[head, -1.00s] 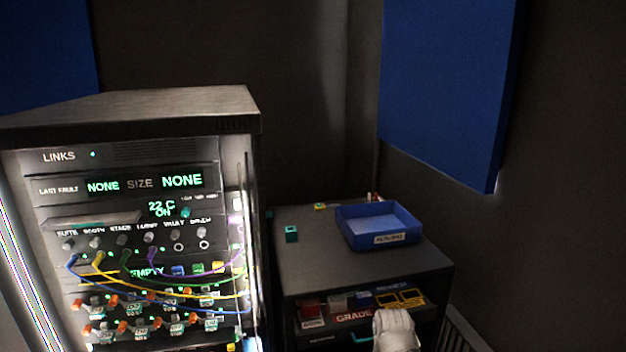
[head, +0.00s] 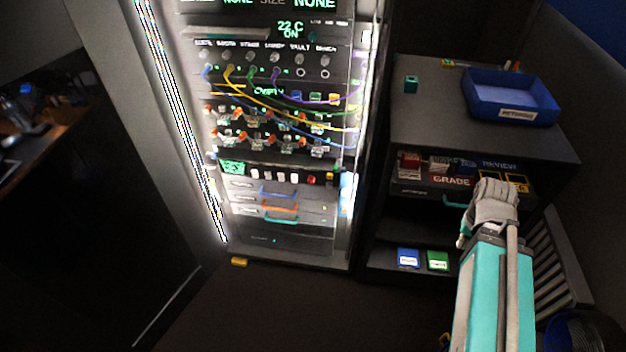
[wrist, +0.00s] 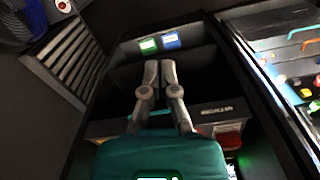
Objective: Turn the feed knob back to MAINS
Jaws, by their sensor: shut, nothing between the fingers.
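I cannot pick out a feed knob or a MAINS label in either view. The lit rack (head: 275,190) in the head view carries several small controls, too small to read. Its row of grey knobs (head: 273,58) sits under partly legible labels. My gripper (wrist: 160,64) shows in the wrist view, empty, its fingers together, pointing toward the low shelf of the dark cabinet. In the head view my arm is at the right, in front of the cabinet and well apart from the rack; the fingertips cannot be made out there.
The dark cabinet (head: 440,120) holds a blue tray (head: 510,97) and a teal cube (head: 411,84) on top. Blue (head: 408,258) and green (head: 438,260) boxes sit on its low shelf. Coloured cables cross the rack.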

